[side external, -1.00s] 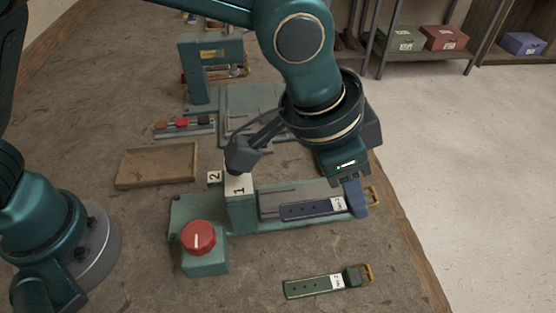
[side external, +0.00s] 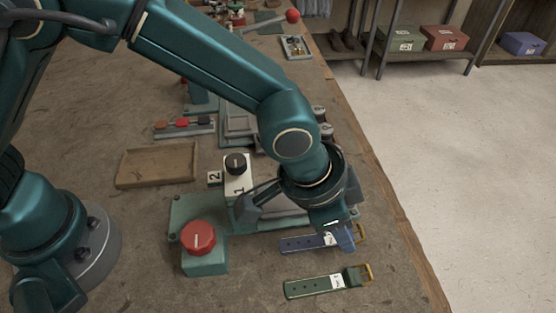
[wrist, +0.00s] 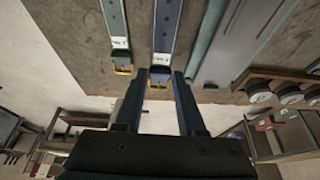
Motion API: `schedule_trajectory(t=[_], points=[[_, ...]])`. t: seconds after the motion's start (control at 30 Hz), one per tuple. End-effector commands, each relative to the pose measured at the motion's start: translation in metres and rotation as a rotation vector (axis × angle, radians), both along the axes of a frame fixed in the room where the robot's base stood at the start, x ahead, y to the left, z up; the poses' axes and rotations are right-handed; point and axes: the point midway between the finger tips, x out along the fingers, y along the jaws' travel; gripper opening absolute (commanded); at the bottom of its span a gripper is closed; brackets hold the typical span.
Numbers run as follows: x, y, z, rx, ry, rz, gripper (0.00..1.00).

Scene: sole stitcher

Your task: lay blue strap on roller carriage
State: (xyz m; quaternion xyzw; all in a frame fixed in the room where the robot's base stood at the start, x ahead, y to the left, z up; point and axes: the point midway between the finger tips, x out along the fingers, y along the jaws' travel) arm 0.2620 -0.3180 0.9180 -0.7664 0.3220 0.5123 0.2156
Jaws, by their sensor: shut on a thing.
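The blue strap (side external: 305,242) has a white label and a brass buckle at its right end. My gripper (side external: 345,232) is shut on the block at its buckle end, with one finger on each side in the wrist view (wrist: 160,75). The strap lies straight and roughly level beside the roller carriage. I cannot tell whether it touches the table. The carriage's grey plate (wrist: 232,45) shows at the right in the wrist view, clear of the blue strap (wrist: 166,30). In the side view my wrist hides much of the plate.
A green strap (side external: 308,287) lies parallel, in front of the blue one. A red knob (side external: 198,238) on a teal box stands at the fixture's left. A shallow tray (side external: 157,165) lies behind it. The table's edge is close on the right.

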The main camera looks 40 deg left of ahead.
Motion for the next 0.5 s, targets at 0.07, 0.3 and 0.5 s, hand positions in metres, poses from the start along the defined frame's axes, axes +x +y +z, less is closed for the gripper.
schedule_trajectory(t=[0.07, 0.3, 0.5], points=[[0.0, 0.0, -0.013, 0.003, 0.003, 0.0, 0.0], [0.0, 0.0, -0.021, -0.001, -0.001, 0.0, 0.0], [0.0, 0.0, -0.022, 0.0, 0.0, 0.0, 0.0]])
